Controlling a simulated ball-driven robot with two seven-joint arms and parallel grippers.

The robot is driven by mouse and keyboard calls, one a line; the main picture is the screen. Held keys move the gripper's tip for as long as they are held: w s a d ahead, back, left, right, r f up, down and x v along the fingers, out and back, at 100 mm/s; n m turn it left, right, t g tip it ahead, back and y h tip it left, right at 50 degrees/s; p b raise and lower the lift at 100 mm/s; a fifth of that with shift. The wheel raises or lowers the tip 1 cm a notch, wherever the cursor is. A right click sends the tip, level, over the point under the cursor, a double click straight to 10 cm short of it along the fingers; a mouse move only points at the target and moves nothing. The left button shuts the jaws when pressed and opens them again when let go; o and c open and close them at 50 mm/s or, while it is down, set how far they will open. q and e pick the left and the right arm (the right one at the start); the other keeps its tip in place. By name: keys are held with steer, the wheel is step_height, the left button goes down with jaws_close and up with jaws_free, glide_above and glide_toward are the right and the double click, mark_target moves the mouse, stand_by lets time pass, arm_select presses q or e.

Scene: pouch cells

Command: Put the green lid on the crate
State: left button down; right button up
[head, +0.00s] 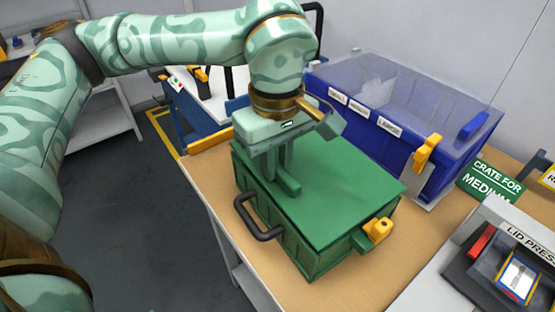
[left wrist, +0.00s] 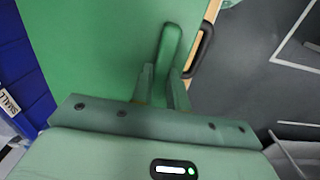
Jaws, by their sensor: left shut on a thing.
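The green crate (head: 291,238) stands on the wooden bench, with a black handle (head: 258,222) and a yellow latch (head: 379,228) on its sides. The flat green lid (head: 335,190) lies over the crate's top and looks about level with its rim; I cannot tell whether it is fully seated. My left gripper (head: 284,183) points down at the lid and is shut on its raised green grip. In the left wrist view the grip (left wrist: 171,50) sits between the fingers (left wrist: 163,88). My right gripper is not in view.
A blue bin (head: 375,140) with a clear cover stands behind the crate. A "CRATE FOR MEDIUM" sign (head: 490,183) and a lid press (head: 510,262) are at the right. Bare bench (head: 345,285) shows in front of the crate. A white shelf is at the back left.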

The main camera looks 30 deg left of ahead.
arm_select(q)
steer(key=shift+f, duration=0.65)
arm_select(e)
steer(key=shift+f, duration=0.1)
arm_select(q)
steer(key=c, duration=1.4)
jaws_free()
steer(key=shift+o, duration=0.2)
